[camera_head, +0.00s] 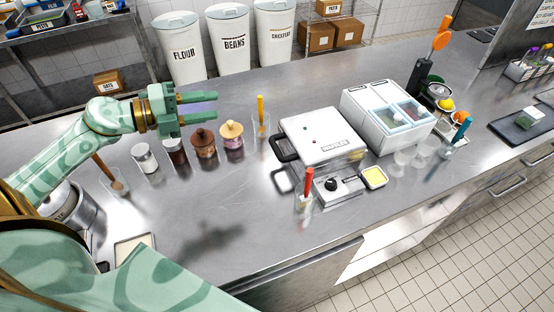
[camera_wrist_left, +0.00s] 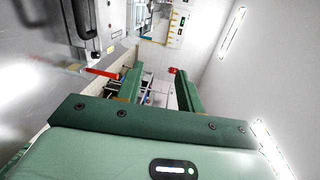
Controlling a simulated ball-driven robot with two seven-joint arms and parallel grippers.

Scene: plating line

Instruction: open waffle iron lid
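The waffle iron (camera_head: 325,150) stands on the steel counter in the middle of the head view. Its white lid (camera_head: 322,136) is down, and its dark handle (camera_head: 284,149) sticks out on the left side. My left gripper (camera_head: 212,105) is up and to the left of the iron, above the row of jars, apart from the handle. Its two green fingers are spread with nothing between them. In the left wrist view the fingers (camera_wrist_left: 155,88) also show apart and empty. My right gripper is not visible in either view.
Several lidded jars (camera_head: 204,143) and a cup with an orange-handled tool (camera_head: 261,122) stand left of the iron. A red-handled tool in a cup (camera_head: 306,190) stands in front. A white topping box (camera_head: 388,112) stands to its right. The counter's front left is fairly clear.

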